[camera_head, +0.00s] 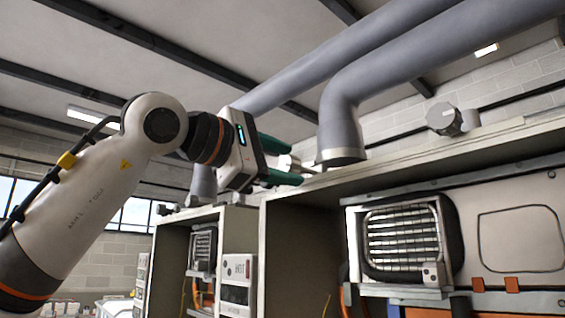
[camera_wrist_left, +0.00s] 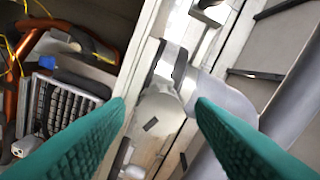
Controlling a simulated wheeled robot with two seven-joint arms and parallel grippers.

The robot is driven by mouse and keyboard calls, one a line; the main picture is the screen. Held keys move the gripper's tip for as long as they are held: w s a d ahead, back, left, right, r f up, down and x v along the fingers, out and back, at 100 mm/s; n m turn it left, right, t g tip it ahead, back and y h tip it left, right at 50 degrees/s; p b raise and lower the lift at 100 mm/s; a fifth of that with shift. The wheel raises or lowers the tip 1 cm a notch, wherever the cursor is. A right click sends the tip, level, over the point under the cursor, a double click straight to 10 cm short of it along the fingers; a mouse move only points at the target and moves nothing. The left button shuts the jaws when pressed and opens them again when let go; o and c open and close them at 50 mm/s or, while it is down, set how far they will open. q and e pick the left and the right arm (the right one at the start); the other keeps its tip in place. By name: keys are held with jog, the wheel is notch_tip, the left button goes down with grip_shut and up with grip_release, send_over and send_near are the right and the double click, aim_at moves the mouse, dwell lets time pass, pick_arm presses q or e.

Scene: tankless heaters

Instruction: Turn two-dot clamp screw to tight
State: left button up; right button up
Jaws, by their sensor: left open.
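My left gripper (camera_head: 294,165) is beside the foot of the bent grey flue pipe (camera_head: 341,125), above the heater cabinet's top edge. Its green fingers are apart. In the left wrist view the fingertips (camera_wrist_left: 160,103) flank a pale rounded fitting (camera_wrist_left: 160,118) with a dark slot-like mark, which looks like the clamp screw. I cannot tell whether the fingers touch it. A pale metal collar (camera_head: 342,157) rings the pipe's foot. No dot marks are readable, so I cannot tell which screw has two dots. My right gripper is not in view.
The open heater cabinet (camera_head: 310,196) stands below the gripper, with a finned heat exchanger (camera_head: 402,240) inside. A round grey fitting (camera_head: 444,119) sits on the cabinet top at the right. A second cabinet (camera_head: 232,226) stands behind at left. Overhead, another large pipe (camera_head: 300,75) slants across.

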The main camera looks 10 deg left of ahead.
pick_arm(q)
jog(key=b+v, duration=0.4)
jog(key=v, duration=0.7)
jog(key=shift+s+a+b, duration=0.2)
jog(key=shift+s+b, duration=0.1)
jog(key=shift+b, duration=0.1)
